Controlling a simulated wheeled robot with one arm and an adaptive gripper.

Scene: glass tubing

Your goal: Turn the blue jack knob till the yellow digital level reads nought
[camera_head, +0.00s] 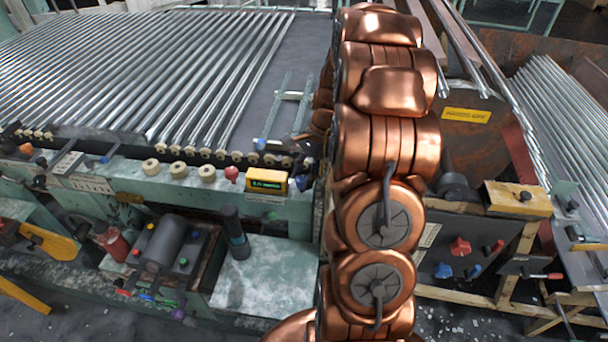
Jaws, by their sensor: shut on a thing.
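The yellow digital level (267,181) sits on the front rail of the green tube bed. Its green display is lit, but its figures are too small to read surely. My gripper (307,166) shows only as a dark part beside my copper arm, just right of the level, and most of it is hidden behind the arm. It is shut on a small dark-blue thing (302,183) at the rail's end, which looks like the blue jack knob. Its turn angle cannot be seen.
Glass tubes (190,75) lie across rollers on the bed. A red knob (231,173) and cream rollers stand left of the level. A dark upright cylinder (234,232) stands below. On the right are a panel with red and blue knobs (460,247) and a yellow sign (466,115).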

